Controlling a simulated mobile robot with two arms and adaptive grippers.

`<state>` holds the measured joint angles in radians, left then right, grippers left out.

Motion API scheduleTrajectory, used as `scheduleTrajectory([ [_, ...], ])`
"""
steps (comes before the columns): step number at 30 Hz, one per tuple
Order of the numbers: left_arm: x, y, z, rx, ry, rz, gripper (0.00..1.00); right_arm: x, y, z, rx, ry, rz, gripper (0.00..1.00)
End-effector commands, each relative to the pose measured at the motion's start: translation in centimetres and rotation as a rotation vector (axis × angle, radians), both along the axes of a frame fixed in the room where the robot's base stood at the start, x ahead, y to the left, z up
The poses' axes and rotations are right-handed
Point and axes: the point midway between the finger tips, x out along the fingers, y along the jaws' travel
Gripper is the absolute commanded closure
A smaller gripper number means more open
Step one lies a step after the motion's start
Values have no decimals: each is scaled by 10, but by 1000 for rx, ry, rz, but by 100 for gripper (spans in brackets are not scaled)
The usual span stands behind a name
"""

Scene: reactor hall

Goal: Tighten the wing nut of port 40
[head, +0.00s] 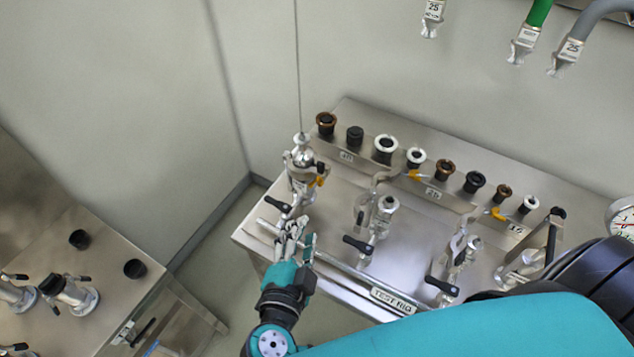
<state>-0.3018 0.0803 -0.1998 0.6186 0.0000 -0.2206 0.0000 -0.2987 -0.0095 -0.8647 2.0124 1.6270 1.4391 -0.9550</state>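The test rig (335,268) is a steel bench with a row of ports along its back. A plate that seems to read 40 (347,156) is near its left end. The leftmost port fitting (302,158) stands upright with a thin line rising from its top. An orange-yellow part (318,181) shows on its right side; I cannot make out a wing nut. A black-handled lever (278,204) is in front of it. My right gripper (303,230) is in front of and below this fitting, near the rig's front rail. Its fingers look apart, with nothing between them. My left gripper is out of view.
Two more valve fittings with black levers (357,244) (442,287) stand to the right. Black, brown and white caps (386,148) line the back. Hose ends (525,42) hang at upper right. A second steel bench (110,270) is at left, beyond a floor gap.

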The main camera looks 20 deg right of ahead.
Motion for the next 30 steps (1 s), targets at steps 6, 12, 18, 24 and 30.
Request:
scheduleTrajectory([
  [6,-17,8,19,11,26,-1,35,41,-28,-7,-6,-3,-1,70],
  [12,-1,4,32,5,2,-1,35,76,-50,-18,-6,-2,0,70],
  [18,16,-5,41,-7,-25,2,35,100,-67,-27,-5,-1,0,70],
  [24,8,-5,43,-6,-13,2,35,110,-74,-33,-2,1,0,70],
  [30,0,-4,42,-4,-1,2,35,111,-74,-33,-1,0,-1,70],
])
